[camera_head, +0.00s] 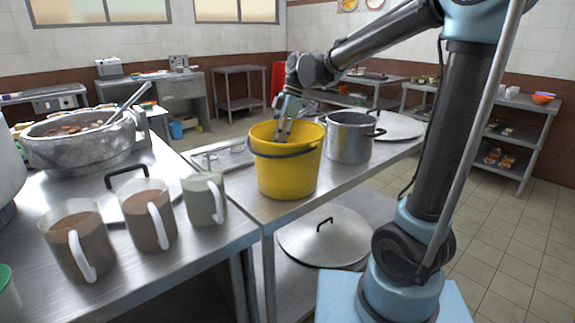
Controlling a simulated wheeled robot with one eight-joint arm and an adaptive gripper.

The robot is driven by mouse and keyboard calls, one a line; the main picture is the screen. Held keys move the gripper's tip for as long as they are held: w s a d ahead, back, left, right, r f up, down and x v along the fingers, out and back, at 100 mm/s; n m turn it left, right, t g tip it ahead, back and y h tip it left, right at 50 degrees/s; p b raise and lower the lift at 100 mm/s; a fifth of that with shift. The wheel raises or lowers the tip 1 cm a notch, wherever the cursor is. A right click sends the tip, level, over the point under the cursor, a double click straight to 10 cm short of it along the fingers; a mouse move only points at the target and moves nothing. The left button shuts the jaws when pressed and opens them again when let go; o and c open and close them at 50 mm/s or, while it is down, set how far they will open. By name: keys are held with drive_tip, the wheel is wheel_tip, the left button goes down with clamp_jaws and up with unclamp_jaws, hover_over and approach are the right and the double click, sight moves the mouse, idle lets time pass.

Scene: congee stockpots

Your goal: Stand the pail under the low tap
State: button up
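The yellow pail (287,172) stands upright on the steel table in the middle, its dark handle hanging across the front. My gripper (284,137) comes down from above, with its fingers inside the pail's mouth near the far side. Two fingers show with a small gap, but I cannot tell whether they hold the pail's wall or only hang inside. The fingertips are partly hidden by the pail's near rim. I cannot make out the low tap in this view.
A steel pot (349,143) stands close right of the pail, with a lid (398,127) behind it. Several mugs (150,217) stand on the left counter before a large stockpot (84,148). Another lid (325,238) lies on the lower shelf. Open tiled floor (505,240) is at right.

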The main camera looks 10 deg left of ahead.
drive_tip(key=shift+f, duration=0.1)
clamp_jaws()
idle(0.3)
